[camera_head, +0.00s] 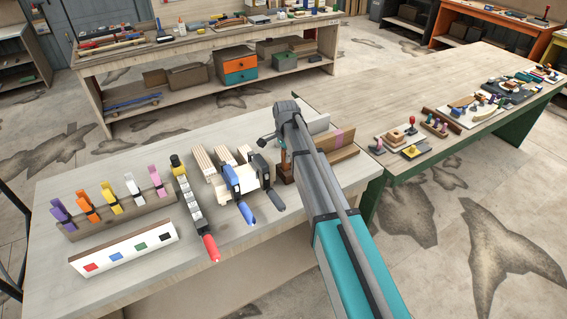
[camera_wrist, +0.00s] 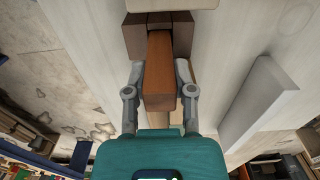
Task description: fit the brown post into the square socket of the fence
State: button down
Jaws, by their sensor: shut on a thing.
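My gripper (camera_wrist: 160,68) is shut on the brown post (camera_wrist: 160,78), with one grey finger on each side of it in the wrist view. The post's far end meets a darker brown block (camera_wrist: 134,35), which shows around it at the top of that view. I cannot tell whether the post's end is inside a socket or only against the block; the opening is hidden. In the head view my arm covers most of the gripper. A small dark brown block (camera_head: 286,174) shows beside the arm there, on the pale workbench (camera_head: 235,238).
A brown board with a pink band (camera_head: 338,143) lies to the right. A pale upright block (camera_wrist: 258,103) stands right of the gripper.

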jog(key=shift+f+b, duration=0.65)
jog(key=shift+f, duration=0.35)
jog(key=shift+f+b, duration=0.6)
jog(key=shift+c, duration=2.3)
grip_release()
jog(key=shift+r, duration=0.25)
notch_tip(320, 180, up, 13)
jog(key=p, duration=1.3)
jog(key=shift+f, duration=0.1)
